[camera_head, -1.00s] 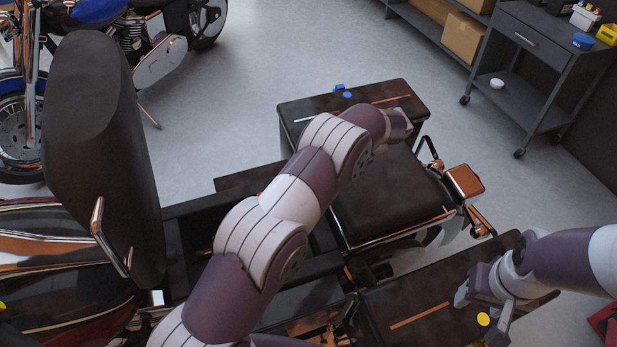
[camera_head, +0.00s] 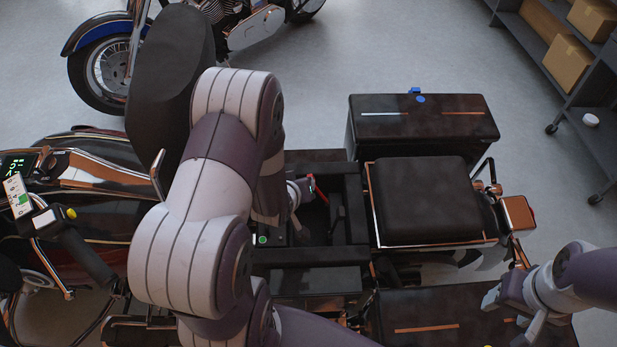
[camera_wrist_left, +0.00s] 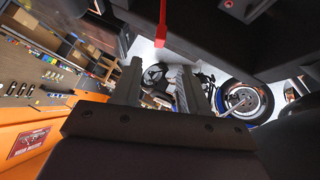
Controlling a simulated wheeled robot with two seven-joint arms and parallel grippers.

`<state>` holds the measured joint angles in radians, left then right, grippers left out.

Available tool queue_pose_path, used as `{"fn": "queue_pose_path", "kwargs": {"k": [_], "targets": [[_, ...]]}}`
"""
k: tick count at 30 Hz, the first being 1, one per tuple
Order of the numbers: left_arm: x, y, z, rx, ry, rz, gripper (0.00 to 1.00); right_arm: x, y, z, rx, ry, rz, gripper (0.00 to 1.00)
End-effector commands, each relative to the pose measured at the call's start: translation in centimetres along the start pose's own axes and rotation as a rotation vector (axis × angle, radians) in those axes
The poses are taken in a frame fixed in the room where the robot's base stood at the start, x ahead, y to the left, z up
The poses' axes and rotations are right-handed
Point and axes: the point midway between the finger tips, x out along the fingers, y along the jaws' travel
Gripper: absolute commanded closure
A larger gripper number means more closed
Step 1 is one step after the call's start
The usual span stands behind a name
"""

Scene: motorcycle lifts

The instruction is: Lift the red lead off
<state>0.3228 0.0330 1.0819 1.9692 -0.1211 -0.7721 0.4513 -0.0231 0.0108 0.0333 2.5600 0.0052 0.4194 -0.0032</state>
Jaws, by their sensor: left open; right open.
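The red lead (camera_head: 318,190) is a thin red strip in the motorcycle's open dark bay (camera_head: 345,205), just right of my left gripper. In the left wrist view the red lead (camera_wrist_left: 161,24) hangs from the top edge, just beyond the fingertips and between their lines. My left gripper (camera_head: 298,192) reaches into the bay, its fingers partly hidden by my arm. In the left wrist view its two fingers (camera_wrist_left: 158,82) stand apart with nothing between them. My right gripper (camera_head: 512,302) is open and empty over the lower black side case (camera_head: 450,310).
The raised black seat (camera_head: 168,75) stands left of the bay. A black pad (camera_head: 422,200) lies right of it, with another black case (camera_head: 420,125) behind. A blue motorcycle (camera_head: 105,70) and shelving (camera_head: 560,50) stand farther back. Grey floor between them is clear.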

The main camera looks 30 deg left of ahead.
Motion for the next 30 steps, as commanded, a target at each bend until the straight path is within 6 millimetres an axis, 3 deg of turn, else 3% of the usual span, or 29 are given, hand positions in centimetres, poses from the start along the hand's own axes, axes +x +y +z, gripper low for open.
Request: {"fn": "queue_pose_path", "kwargs": {"k": [6, 12, 18, 26, 30], "targets": [[5.9, 0.0, 0.2, 0.002, 0.001, 0.0, 0.56, 0.9, 0.0, 0.1, 0.0, 0.0, 0.0, 0.43], [9.7, 0.0, 0.0, 0.002, 0.003, 0.0, 0.56, 1.3, 0.0, 0.1, 0.0, 0.0, 0.0, 0.43], [11.2, 0.1, -0.2, 0.002, 0.006, 0.001, 0.56, 1.4, 0.0, 0.2, 0.0, 0.0, 0.0, 0.43], [11.2, 0.1, -0.2, 0.002, 0.006, 0.001, 0.56, 1.4, 0.0, 0.2, 0.0, 0.0, 0.0, 0.43], [11.2, 0.1, -0.2, 0.002, 0.006, 0.001, 1.0, 1.4, 0.0, 0.2, 0.0, 0.0, 0.0, 0.43]]}}
